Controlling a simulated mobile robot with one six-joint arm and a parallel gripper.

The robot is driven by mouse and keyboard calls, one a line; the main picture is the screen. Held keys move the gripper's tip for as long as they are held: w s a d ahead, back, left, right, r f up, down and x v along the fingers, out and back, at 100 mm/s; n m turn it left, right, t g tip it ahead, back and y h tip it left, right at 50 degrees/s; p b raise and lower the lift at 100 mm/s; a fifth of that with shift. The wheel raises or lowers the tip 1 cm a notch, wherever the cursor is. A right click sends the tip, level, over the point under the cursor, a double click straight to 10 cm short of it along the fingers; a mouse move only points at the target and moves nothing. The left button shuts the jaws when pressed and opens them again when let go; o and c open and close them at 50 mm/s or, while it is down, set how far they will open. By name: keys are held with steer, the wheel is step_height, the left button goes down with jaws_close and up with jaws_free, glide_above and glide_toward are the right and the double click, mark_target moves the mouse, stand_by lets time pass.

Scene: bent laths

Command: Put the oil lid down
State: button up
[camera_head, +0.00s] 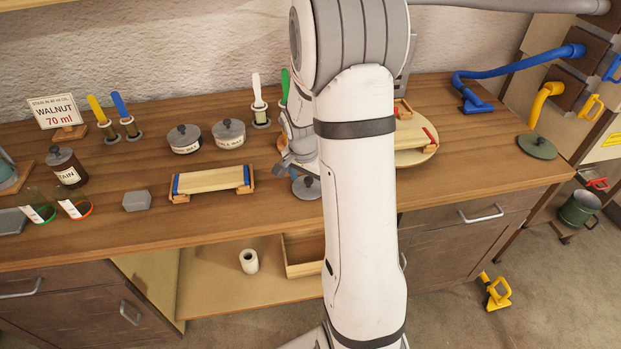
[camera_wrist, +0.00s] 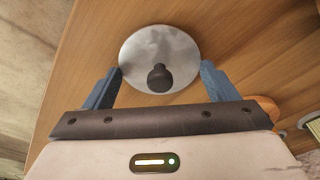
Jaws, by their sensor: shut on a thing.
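The oil lid (camera_wrist: 160,50) is a round grey metal disc with a dark knob. In the wrist view it lies between the two blue fingers of my gripper (camera_wrist: 160,82), which is shut on it at its sides. In the head view the lid (camera_head: 307,188) shows low beside my arm, over the front part of the wooden bench (camera_head: 290,222). My gripper (camera_head: 292,166) is partly hidden there by my forearm. I cannot tell whether the lid touches the bench top.
A lath on a blue-ended stand (camera_head: 212,181) is left of the lid. Two lidded tins (camera_head: 229,134) stand behind it, with brushes (camera_head: 259,110) in holders nearby.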

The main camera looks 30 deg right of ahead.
mark_target(305, 190)
steer(key=o, duration=0.9)
step_height(305, 190, up, 11)
steer(key=a, duration=0.1)
steer(key=shift+s+a+r+n+t+y, duration=0.3)
steer(key=shift+s+a+r+n, duration=0.6)
steer(key=shift+s+a+n, duration=1.8)
steer(key=shift+s+a+r+n+t+y, duration=0.3)
steer(key=shift+s+a+r+n, duration=0.9)
steer(key=shift+s, duration=2.6)
steer(key=shift+s+a+r+n+t+y, duration=0.2)
steer(key=shift+s+a+r+n+t, duration=0.3)
steer(key=shift+s+a+n, duration=2.3)
steer(key=shift+s+d+r+m, duration=0.1)
steer(key=shift+s+d+m, duration=0.3)
steer(key=shift+m, duration=0.2)
